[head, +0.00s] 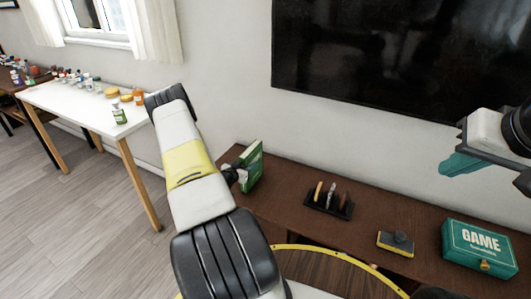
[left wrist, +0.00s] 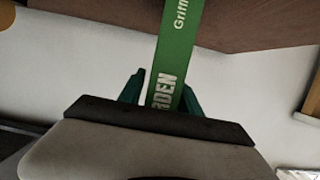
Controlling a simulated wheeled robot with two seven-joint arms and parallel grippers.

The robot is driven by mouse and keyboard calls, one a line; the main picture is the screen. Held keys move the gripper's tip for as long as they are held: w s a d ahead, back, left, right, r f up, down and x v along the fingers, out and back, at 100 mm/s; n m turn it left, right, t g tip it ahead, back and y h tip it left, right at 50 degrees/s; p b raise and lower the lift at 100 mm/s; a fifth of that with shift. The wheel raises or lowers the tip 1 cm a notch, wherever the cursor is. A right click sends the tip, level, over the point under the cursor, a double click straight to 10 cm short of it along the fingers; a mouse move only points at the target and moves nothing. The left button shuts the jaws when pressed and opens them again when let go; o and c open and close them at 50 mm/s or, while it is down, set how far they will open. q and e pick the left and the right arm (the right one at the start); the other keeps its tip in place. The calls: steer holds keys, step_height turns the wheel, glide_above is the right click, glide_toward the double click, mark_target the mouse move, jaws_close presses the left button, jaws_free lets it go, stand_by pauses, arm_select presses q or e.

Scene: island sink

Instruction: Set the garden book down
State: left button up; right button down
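The green garden book (head: 251,167) is upright and slightly tilted at the left part of the dark brown cabinet top (head: 290,178). I cannot tell whether its lower edge touches the wood. In the left wrist view its green spine (left wrist: 178,50) shows part of the title between the teal fingers. My left gripper (head: 236,172) is at the book's left side, mostly hidden by my arm; it also shows in the left wrist view (left wrist: 163,92), closed around the book. My right gripper (head: 462,163) is in the air at the right, away from the book, partly cut off.
A white table (head: 85,103) with small jars is at left. A black screen (head: 390,60) hangs above.

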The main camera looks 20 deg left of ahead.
arm_select(q)
steer(key=shift+o, duration=0.4)
steer(key=shift+r, duration=0.2)
steer(key=d+v, duration=0.1)
steer(key=v, duration=1)
steer(key=w+r+m+g+y, duration=0.1)
steer(key=w+r+g, duration=0.3)
steer(key=r, duration=0.9)
steer(key=d+r+y, duration=0.2)
steer(key=d+r, duration=0.5)
steer(key=r, duration=0.5)
steer(key=s+d+r+n+g, duration=0.1)
steer(key=s+d+r+g, duration=0.1)
steer(key=s+d+r, duration=0.7)
steer(key=s+d+r+g+h, duration=0.1)
steer(key=s+d+r+h, duration=0.1)
steer(key=s+d, duration=0.3)
steer(key=s+d+r+g+h, duration=0.1)
steer(key=s+d, duration=0.5)
steer(key=s, duration=0.6)
step_height(320, 180, up, 2)
steer(key=shift+s+d+r+h, duration=0.2)
steer(key=shift+d+h, duration=0.1)
steer(key=shift+h, duration=0.2)
